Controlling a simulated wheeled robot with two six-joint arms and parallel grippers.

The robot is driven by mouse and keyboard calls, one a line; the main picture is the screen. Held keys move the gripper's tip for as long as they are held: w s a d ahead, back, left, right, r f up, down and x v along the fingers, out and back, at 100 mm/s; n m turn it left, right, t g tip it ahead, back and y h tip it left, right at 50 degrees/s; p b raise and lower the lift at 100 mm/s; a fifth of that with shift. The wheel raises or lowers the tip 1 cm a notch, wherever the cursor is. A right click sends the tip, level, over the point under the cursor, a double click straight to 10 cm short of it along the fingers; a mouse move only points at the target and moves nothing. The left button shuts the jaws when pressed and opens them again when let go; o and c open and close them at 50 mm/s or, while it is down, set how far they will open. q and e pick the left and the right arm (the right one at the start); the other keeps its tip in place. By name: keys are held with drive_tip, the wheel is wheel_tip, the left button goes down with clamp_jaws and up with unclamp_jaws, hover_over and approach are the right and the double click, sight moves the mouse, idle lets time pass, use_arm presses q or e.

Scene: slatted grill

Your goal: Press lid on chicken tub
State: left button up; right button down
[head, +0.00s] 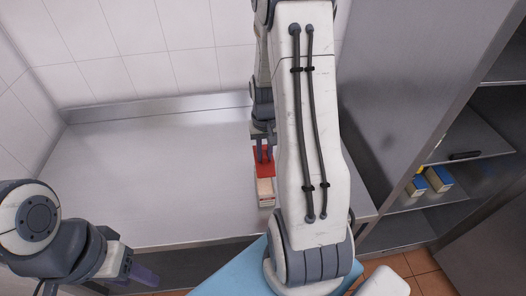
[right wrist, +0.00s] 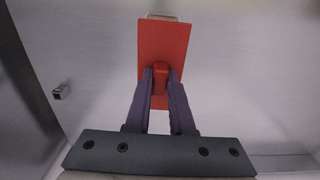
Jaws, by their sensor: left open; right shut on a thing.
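The red lid (head: 264,168) is a flat rectangle with a small red knob, which shows in the right wrist view (right wrist: 161,72). My right gripper (head: 263,153) is shut on this knob, with its fingers pointing down. The chicken tub (head: 265,192) is a pale box on the steel counter. The lid hides its far part in the head view, and a pale edge (right wrist: 163,17) shows past the lid in the right wrist view. I cannot tell whether lid and tub touch. My left gripper (head: 143,274) is open and empty, low at the left, off the counter's front edge.
The steel counter (head: 160,170) is clear left of the tub, with a tiled wall behind it. A steel cabinet stands at the right; its shelves hold small blue-topped boxes (head: 438,179) and a dark object (head: 464,156). My right arm hides the counter's middle right.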

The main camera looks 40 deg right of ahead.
drive_tip(key=shift+s+a, duration=0.1)
wheel_tip(320, 180, down, 7)
drive_tip(key=b, duration=0.5)
idle(1.7)
drive_tip(key=shift+s+f+b, duration=0.1)
drive_tip(key=shift+f+b, duration=0.5)
drive_tip(key=shift+f, duration=0.45)
drive_tip(key=c, duration=0.7)
unclamp_jaws()
drive_tip(key=shift+r, duration=0.1)
wheel_tip(320, 180, up, 10)
drive_tip(key=shift+r+b, duration=0.2)
drive_tip(key=shift+b, duration=0.55)
